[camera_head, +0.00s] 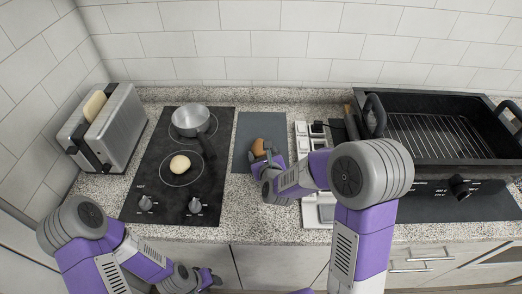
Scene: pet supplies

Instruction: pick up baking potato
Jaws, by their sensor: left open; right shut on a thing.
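The baking potato (258,147), a small brown lump, is over the dark grey mat (262,122) right of the cooktop. My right gripper (262,157) is shut on it from the front. The fingers partly hide the potato, and I cannot tell whether it touches the mat. My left gripper (208,279) is open and empty, low in front of the counter, away from the potato.
A black cooktop (150,190) carries a metal pan (190,120) and a pale round item (180,163). A toaster (105,128) with bread stands at left. A white tray (319,214) and a black grill (430,105) are at right.

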